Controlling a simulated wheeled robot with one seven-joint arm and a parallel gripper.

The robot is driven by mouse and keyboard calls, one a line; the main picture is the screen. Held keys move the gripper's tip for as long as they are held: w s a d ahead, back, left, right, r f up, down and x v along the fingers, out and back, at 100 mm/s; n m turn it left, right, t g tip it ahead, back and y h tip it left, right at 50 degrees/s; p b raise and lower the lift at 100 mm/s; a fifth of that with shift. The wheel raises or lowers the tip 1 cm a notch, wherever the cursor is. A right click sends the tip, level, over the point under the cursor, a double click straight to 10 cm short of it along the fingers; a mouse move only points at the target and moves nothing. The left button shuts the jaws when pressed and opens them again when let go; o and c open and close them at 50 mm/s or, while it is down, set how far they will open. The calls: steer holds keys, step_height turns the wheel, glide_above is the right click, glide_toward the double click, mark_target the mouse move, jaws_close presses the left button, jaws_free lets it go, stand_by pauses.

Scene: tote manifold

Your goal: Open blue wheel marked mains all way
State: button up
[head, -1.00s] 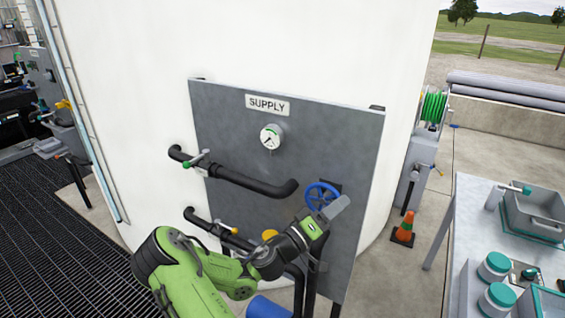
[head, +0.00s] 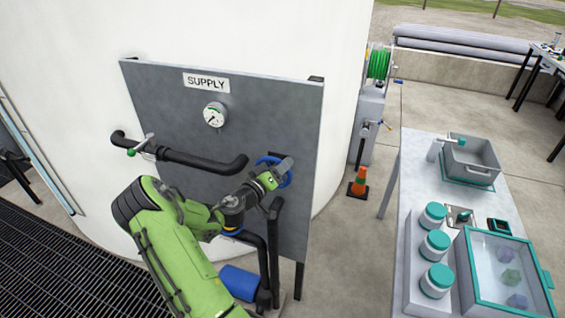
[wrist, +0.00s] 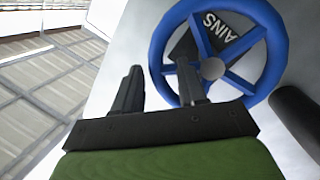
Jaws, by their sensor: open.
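The blue wheel (head: 287,176) is mounted on the right part of the grey SUPPLY panel, partly hidden behind my gripper (head: 283,166) in the head view. In the wrist view the blue wheel (wrist: 279,45) is large, with spokes, a grey hub and a plate reading "AINS" behind it. My gripper (wrist: 160,85) is open. Its right finger overlaps the lower left of the wheel in the picture, and its left finger is outside the rim. I cannot tell whether either finger touches the wheel.
A black pipe with a green-tipped lever (head: 140,148) runs left of the wheel, below a gauge (head: 215,115). A blue cylinder (head: 238,283) is low beneath my arm. A traffic cone (head: 359,182) and a table (head: 408,150) with jars and bins stand right.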

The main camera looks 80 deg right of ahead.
steer(key=shift+s+d, duration=0.2)
steer(key=shift+d, duration=0.35)
jaws_close()
steer(key=shift+w+r+n+h+b, duration=0.15)
steer(key=shift+w+n+h+b, duration=0.25)
steer(key=shift+n+b, duration=0.65)
steer(key=n, duration=0.1)
steer(key=w+n, duration=0.1)
steer(key=shift+r+n+b, duration=0.3)
steer(key=shift+n+b, duration=0.05)
steer(key=shift+b, duration=0.05)
steer(key=shift+w+d+r+n+h, duration=0.1)
steer(key=shift+w+r+n+h, duration=0.1)
steer(key=shift+n+h, duration=0.15)
jaws_free()
